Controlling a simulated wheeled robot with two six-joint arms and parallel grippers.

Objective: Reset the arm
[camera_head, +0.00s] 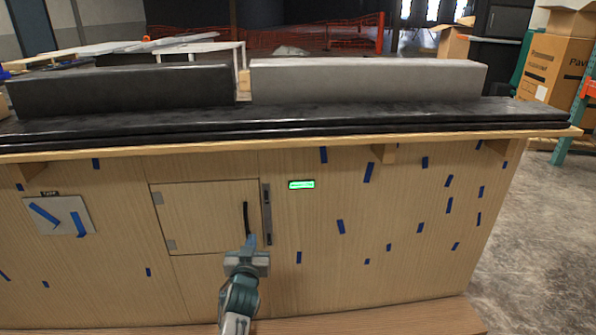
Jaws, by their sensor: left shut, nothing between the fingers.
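My left gripper (249,242) rises from the bottom of the head view with its fingers pointing up at the console (385,270). It is shut and empty, in front of the lower right part of a small cabinet door (200,215). A thin dark upright handle (246,218) shows on the door just above the fingertips. I cannot tell whether they touch it. The door looks closed. A small green lit display (301,184) sits on the panel to the right of the door. My right gripper is not in view.
A dark counter top (300,118) with a raised grey block (368,80) runs above the panel. A grey plate (60,214) with blue tape is at the left. Cardboard boxes (553,68) stand behind at the right. The concrete floor (540,240) to the right is clear.

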